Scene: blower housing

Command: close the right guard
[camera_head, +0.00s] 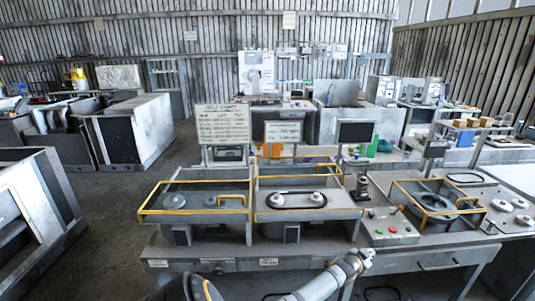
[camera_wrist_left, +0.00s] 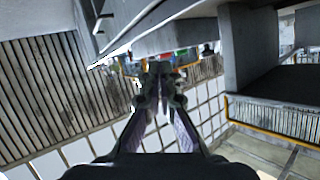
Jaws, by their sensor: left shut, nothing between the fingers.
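Two low grey housings stand side by side on the bench. The left housing (camera_head: 190,187) has a yellow-edged frame across its top and front, with a yellow handle. The right housing (camera_head: 335,199) shows two light pulleys and a black belt (camera_head: 272,203) uncovered at its front. Yellow bars of the right guard (camera_head: 300,177) show behind the pulleys; its exact angle is hard to tell. My left gripper (camera_head: 366,258) is at the bench's front edge, below and right of the right housing and apart from it. Its fingers are together and empty in the left wrist view (camera_wrist_left: 160,78). My right gripper is not in view.
A yellow-framed box (camera_head: 438,205) and a panel with red and green buttons (camera_head: 392,229) stand to the right on the bench. A sign (camera_head: 223,124) and a smaller sign (camera_head: 283,132) rise behind the housings. Open floor lies left.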

